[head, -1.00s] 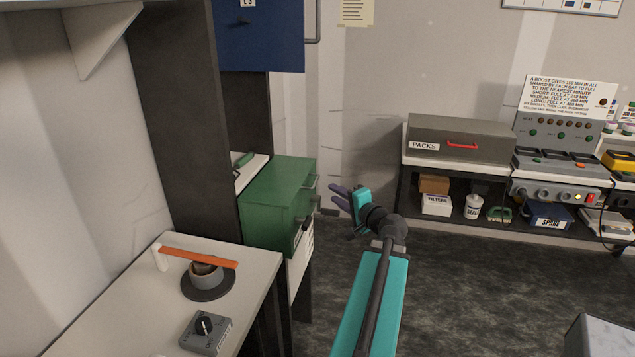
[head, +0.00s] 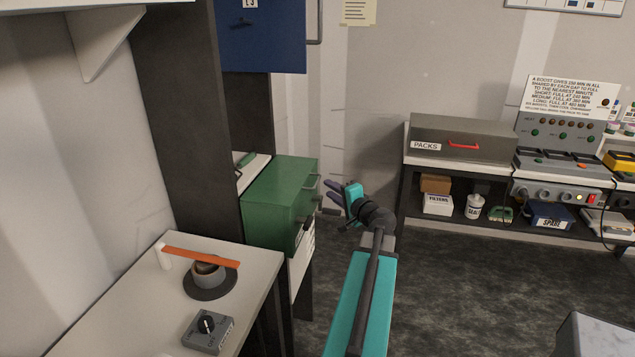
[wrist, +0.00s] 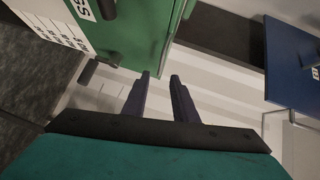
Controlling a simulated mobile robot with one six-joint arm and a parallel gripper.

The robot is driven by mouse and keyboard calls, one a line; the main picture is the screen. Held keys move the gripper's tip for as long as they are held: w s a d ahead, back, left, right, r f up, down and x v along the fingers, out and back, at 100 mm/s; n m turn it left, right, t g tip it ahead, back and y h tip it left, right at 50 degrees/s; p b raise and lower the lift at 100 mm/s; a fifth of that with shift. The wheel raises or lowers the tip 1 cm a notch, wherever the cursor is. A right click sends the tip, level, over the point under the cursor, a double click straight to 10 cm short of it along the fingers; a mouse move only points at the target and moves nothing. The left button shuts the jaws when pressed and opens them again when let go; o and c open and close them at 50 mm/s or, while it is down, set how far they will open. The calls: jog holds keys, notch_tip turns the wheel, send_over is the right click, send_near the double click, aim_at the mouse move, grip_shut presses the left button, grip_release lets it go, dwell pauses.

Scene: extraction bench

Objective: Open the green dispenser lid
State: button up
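The green dispenser (head: 278,200) is a box on the left side of the head view, beside a dark upright panel. Its lid looks shut, and handles show on its right-hand side. My gripper (head: 333,193) is just right of the dispenser, apart from it, with its dark fingers pointing left toward it. In the wrist view the green dispenser (wrist: 135,30) fills the upper left, with a dark handle (wrist: 88,72) at its lower edge. The two fingers (wrist: 160,88) stand apart with nothing between them.
A blue cabinet (head: 262,38) hangs above the dispenser. A white bench (head: 120,310) with a dark cup (head: 207,275), an orange bar (head: 200,257) and a grey dial box (head: 208,332) is at front left. A grey PACKS box (head: 462,140) is on the right shelf. The floor between is clear.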

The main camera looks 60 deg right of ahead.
aim_at(318, 181)
jog(key=shift+p+x, duration=1.35)
jog(key=shift+x, duration=3.15)
grip_shut()
